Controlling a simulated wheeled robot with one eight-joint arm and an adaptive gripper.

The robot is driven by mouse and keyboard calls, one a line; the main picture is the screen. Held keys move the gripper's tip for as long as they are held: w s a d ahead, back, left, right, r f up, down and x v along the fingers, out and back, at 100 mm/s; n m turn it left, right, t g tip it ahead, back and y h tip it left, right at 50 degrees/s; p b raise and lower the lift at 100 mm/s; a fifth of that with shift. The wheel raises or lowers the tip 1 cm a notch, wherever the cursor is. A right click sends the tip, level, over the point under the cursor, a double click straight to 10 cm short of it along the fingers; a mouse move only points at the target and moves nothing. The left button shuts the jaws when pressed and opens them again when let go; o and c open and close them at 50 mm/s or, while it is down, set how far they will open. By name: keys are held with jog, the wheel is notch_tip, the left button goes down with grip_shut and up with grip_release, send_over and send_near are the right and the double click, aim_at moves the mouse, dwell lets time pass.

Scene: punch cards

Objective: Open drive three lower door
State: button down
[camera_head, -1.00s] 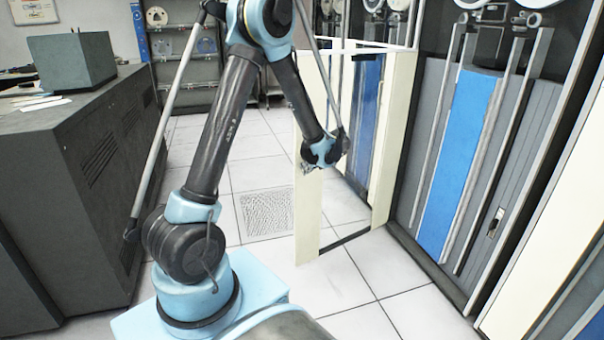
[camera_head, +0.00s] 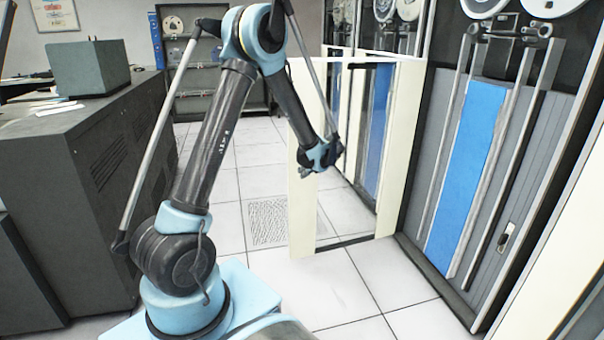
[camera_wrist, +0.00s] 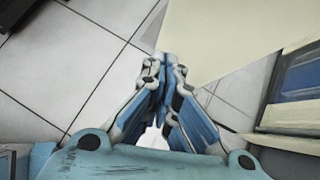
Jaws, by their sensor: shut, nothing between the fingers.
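A cream-framed door (camera_head: 303,215) with a see-through middle stands swung out from the tape drive cabinets, right of centre in the head view. Its far cream strip (camera_head: 399,150) is on the cabinet side. No label shows which drive it belongs to. My gripper (camera_head: 306,173) is at the door's outer, left-hand strip, in front of it in the picture. In the wrist view my gripper (camera_wrist: 167,66) has its fingertips together with nothing between them. The cream door panel (camera_wrist: 225,35) lies just beyond and right of the tips; whether they touch it I cannot tell.
A tape drive with a blue strip (camera_head: 467,180) stands open-fronted at right, with a cream panel (camera_head: 560,240) nearer me. A dark grey cabinet (camera_head: 75,190) lines the left. Tiled floor (camera_head: 350,290) between them is clear, with a vent tile (camera_head: 267,222).

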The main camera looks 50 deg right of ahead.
jog(key=s+a+r, duration=0.4)
jog(key=s+r, duration=0.3)
jog(key=s, duration=0.2)
jog(key=shift+a, duration=0.2)
